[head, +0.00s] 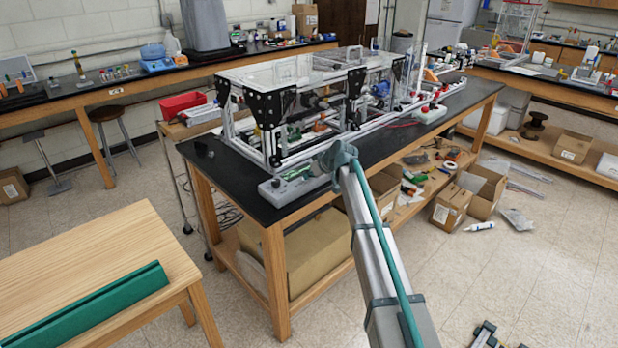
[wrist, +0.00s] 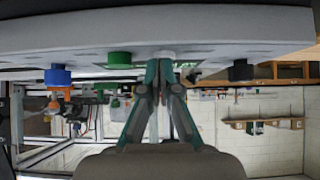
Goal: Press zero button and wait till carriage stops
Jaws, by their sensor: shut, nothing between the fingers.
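A light grey control box (head: 292,186) sits at the front edge of the black bench, before the extrusion frame (head: 320,100). In the wrist view, which appears upside down, its panel (wrist: 230,28) carries a blue button (wrist: 58,75), a green button (wrist: 120,59), a white button (wrist: 165,54) and a black button (wrist: 241,71). The button labels are not readable, so I cannot tell which is zero. My gripper (wrist: 159,64) is shut and empty, its tips at the white button; I cannot tell whether they touch or press it. The carriage is not clearly distinguishable inside the frame.
The frame has clear top panels and black corner brackets (head: 268,107). A device with red knobs (head: 430,113) stands farther along the bench (head: 226,178). A wooden table with a green rail (head: 90,305) is at lower left.

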